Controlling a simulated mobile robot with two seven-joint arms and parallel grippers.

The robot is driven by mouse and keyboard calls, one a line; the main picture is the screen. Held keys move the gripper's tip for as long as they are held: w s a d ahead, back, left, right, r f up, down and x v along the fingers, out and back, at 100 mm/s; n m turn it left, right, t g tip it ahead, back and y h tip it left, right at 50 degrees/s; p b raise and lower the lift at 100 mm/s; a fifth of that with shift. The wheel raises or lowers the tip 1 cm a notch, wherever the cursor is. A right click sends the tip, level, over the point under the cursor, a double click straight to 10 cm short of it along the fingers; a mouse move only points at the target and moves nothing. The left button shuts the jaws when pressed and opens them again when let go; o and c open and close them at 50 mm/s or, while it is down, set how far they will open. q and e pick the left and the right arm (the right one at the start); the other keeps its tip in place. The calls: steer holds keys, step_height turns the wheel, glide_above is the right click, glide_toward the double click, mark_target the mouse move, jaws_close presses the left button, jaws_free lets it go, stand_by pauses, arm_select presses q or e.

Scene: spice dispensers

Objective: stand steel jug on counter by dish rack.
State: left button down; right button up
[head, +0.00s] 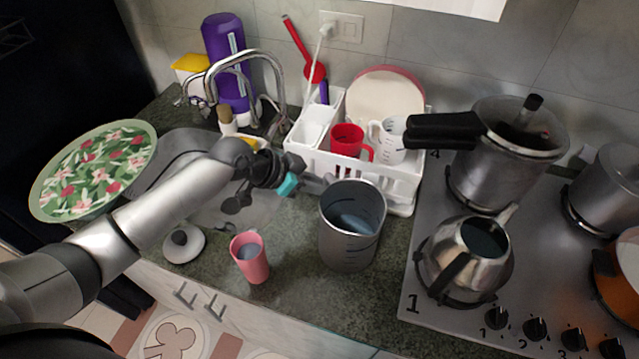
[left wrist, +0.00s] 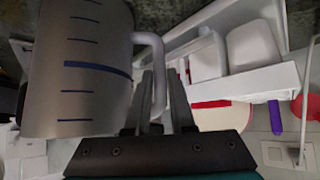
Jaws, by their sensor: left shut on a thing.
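The steel jug (head: 352,232), a tall grey cylinder with dark measuring marks, is upright in front of the dish rack (head: 405,185), over the counter. I cannot tell whether its base touches the counter. My left gripper (head: 318,184) reaches it from the left and is shut on its handle. In the left wrist view the jug (left wrist: 75,70) fills the left side, and its pale handle (left wrist: 158,75) passes between the fingers (left wrist: 160,98). The jug's base is out of that view. My right gripper is not in view.
A pink cup (head: 250,258) stands left of the jug, with a white lid (head: 184,245) farther left. The stove (head: 415,285) with a steel kettle (head: 467,258) and a pressure cooker (head: 505,155) is at the right. Bare counter (head: 300,285) lies in front.

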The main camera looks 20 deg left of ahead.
arm_select(q)
steer(key=c, duration=0.8)
jaws_free()
steer(key=shift+f, duration=0.1)
steer(key=shift+o, duration=0.2)
steer(key=v, duration=1.2)
steer(key=shift+p, duration=0.3)
